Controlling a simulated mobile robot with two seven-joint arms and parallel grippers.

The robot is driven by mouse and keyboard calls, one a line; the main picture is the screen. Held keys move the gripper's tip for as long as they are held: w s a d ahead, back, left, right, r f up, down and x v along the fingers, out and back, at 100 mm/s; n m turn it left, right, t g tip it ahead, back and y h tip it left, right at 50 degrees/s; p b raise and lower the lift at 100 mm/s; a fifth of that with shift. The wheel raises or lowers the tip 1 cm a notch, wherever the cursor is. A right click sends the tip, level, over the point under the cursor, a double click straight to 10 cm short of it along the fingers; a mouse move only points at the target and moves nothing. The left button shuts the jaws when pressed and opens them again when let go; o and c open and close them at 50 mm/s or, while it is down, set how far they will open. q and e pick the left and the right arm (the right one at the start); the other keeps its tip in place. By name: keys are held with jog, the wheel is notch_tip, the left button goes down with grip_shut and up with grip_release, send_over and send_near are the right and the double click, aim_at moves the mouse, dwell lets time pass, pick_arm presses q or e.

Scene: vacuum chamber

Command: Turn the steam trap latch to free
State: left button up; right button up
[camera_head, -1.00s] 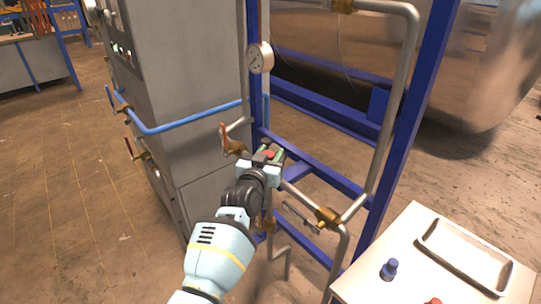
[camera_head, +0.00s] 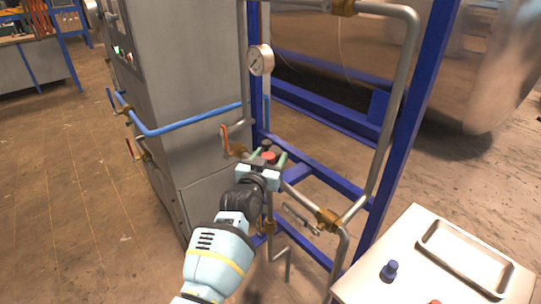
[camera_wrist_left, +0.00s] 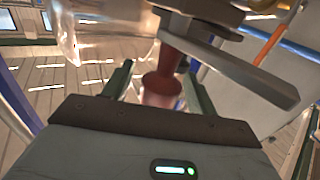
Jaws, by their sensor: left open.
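My left gripper (camera_head: 267,155) is open at the pipe rack, with a green finger on either side of a red knob (camera_head: 268,157). In the left wrist view the reddish knob (camera_wrist_left: 163,86) stands between the two open fingers, with a visible gap on each side. A flat grey bar (camera_wrist_left: 232,66) lies just beyond it, to the upper right. The frames do not show clearly which of these parts is the steam trap latch. The gripper hides the fitting's lower part in the head view. My right gripper is not in view.
A red-handled valve (camera_head: 226,139) is close on the left, beside the grey cabinet (camera_head: 185,75). A pressure gauge (camera_head: 260,60) is above. Blue posts (camera_head: 408,120) frame the pipes. A brass valve (camera_head: 327,219) with a grey lever and a white table (camera_head: 410,230) are at right.

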pick_arm(q)
jog(key=p+v, duration=0.1)
jog(key=v, duration=0.6)
jog(key=shift+r, duration=0.1)
